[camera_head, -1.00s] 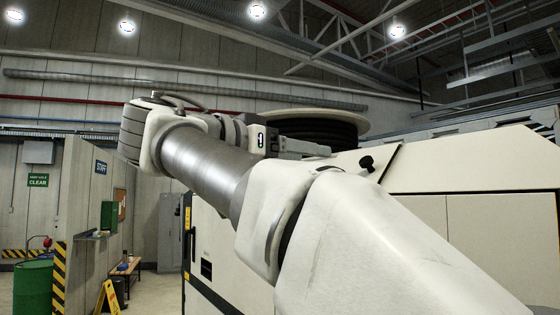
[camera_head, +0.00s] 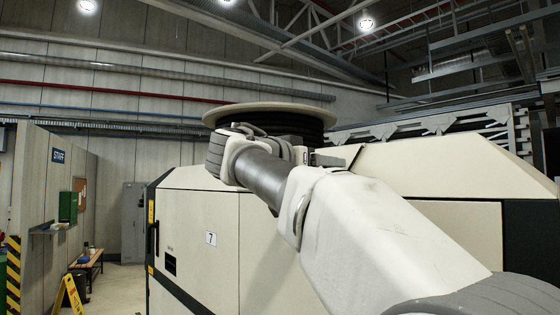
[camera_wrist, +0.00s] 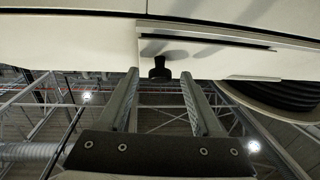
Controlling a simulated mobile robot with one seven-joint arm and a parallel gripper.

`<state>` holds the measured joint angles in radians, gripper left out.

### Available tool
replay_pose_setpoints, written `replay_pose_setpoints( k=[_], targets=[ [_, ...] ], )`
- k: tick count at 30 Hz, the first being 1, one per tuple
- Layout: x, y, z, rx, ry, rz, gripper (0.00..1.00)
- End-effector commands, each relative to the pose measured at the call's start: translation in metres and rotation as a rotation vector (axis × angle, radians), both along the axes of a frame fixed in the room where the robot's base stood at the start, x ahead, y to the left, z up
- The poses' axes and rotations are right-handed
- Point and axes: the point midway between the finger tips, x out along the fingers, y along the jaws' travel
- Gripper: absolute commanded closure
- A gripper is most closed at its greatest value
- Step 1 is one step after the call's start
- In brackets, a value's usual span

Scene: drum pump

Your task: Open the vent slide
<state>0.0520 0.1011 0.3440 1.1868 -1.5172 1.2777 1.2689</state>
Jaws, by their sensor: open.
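The vent slide shows in the wrist view as a pale flat plate (camera_wrist: 215,62) with a dark slot edge along it, set on the cream cabinet. A short black knob (camera_wrist: 159,70) sticks out from the plate and casts shadows on it. My gripper (camera_wrist: 160,76) is open, with its two grey fingers apart. In the picture the knob lies between the fingertips. I cannot tell how far ahead of them it is, and no contact shows. In the head view my arm hides the knob, and only a little of my gripper (camera_head: 326,159) shows at the cabinet top.
The large cream cabinet (camera_head: 197,230) marked 7 fills the middle and right. A dark hose reel (camera_head: 275,122) with a pale rim stands on it, close behind my wrist. A yellow floor sign (camera_head: 70,297) and a bench (camera_head: 88,262) stand at left.

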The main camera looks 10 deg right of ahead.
Motion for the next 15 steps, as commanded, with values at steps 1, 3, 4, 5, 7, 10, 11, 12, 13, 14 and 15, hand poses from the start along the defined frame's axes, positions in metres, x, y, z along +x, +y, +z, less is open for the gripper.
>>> replay_pose_setpoints(
  k=[1, 3, 4, 5, 7, 10, 11, 12, 13, 14, 15],
  targets=[
    [0.0004, -0.0007, -0.0002, 0.0, 0.0, 0.0, 0.34],
    [0.0004, -0.0007, -0.0004, 0.0, 0.0, 0.0, 0.34],
    [0.0004, -0.0007, -0.0004, 0.0, 0.0, 0.0, 0.34],
    [0.0004, -0.0007, -0.0004, 0.0, 0.0, 0.0, 0.34],
    [0.0003, -0.0006, -0.0004, 0.0, 0.0, -0.001, 0.35],
    [0.0002, -0.0006, -0.0004, 0.0, 0.0, -0.001, 0.53],
    [0.0002, -0.0006, -0.0003, 0.0, 0.0, -0.001, 0.59],
    [0.0002, -0.0005, -0.0003, 0.0, 0.0, -0.001, 0.66],
    [0.0002, -0.0005, -0.0003, 0.0, 0.0, -0.001, 0.72],
    [0.0002, -0.0005, -0.0003, 0.0, 0.0, -0.001, 0.77],
    [0.0002, -0.0005, -0.0003, 0.0, 0.0, -0.001, 0.84]
  ],
)
